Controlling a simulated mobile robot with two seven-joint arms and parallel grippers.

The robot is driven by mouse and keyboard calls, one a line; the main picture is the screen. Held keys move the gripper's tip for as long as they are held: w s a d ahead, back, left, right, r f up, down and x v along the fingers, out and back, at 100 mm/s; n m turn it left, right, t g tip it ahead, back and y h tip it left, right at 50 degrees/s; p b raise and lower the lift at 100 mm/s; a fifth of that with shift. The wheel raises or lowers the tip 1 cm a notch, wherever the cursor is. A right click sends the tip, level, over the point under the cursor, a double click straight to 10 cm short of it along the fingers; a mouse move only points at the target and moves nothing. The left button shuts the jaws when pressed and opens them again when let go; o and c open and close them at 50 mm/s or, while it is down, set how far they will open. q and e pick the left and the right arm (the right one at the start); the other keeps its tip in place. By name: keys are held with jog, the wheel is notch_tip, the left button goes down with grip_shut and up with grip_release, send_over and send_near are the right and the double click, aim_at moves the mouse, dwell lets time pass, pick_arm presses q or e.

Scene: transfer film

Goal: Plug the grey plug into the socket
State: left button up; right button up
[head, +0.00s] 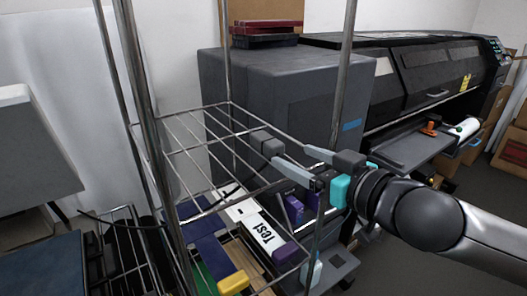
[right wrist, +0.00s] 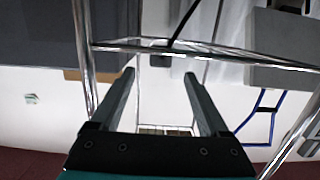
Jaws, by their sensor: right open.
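My right gripper (head: 291,156) reaches in from the right over the wire rack. Its two fingers are spread, and the right wrist view also shows the open gripper (right wrist: 160,75) with nothing between the fingertips. A small dark grey block (head: 264,142) shows just beyond the fingertips, by the rack's top wires; I cannot tell whether it is the grey plug. A thin black cable (head: 120,222) runs across the rack's lower left. A dark cable-like strip (right wrist: 185,25) shows beyond the fingers in the wrist view. I cannot make out the socket. My left gripper is not in view.
The metal wire rack (head: 188,146) has upright posts close to my right arm. Below lie a white box marked "Test" (head: 262,236), a yellow-ended item (head: 233,283) and purple items (head: 293,207). A large grey printer (head: 265,95) stands behind.

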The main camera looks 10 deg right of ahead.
aim_at(278, 149)
jog(key=shift+w+a, duration=0.2)
jog(key=shift+w, duration=0.4)
jog(key=shift+p+x, duration=0.95)
jog(key=shift+x, duration=2.35)
jog(key=shift+a+f, duration=0.1)
jog(key=shift+c, duration=0.4)
grip_shut()
